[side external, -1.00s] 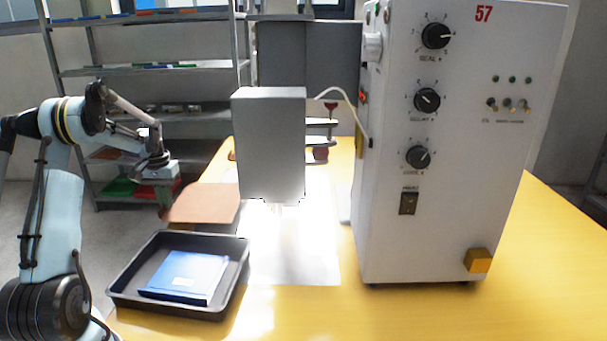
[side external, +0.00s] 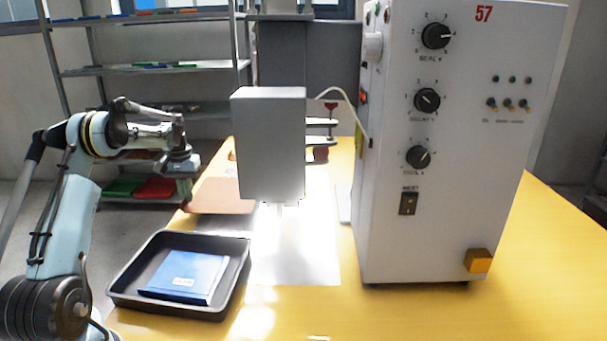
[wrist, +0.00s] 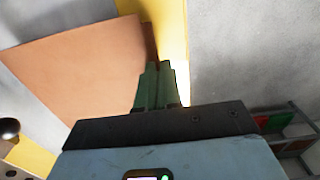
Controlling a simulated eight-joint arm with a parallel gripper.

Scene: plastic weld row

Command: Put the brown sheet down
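The brown sheet (side external: 222,195) is a flat, thin piece near the table's far left edge, left of the grey press head. In the wrist view the sheet (wrist: 85,75) spreads to the left of the green fingers. My gripper (side external: 184,190) is at the sheet's left end in the side view. Its fingers (wrist: 157,68) are close together at the sheet's edge, and the sheet moves with them. The exact grip is partly hidden. The sheet looks nearly level and low over the table; I cannot tell whether it touches.
A black tray (side external: 122,291) with a blue booklet (side external: 188,274) stands at the front left. The grey press head (side external: 270,145) hangs over a bright pale mat (side external: 300,262). A white control cabinet (side external: 450,220) stands to the right. Yellow table (side external: 540,270) is clear at far right.

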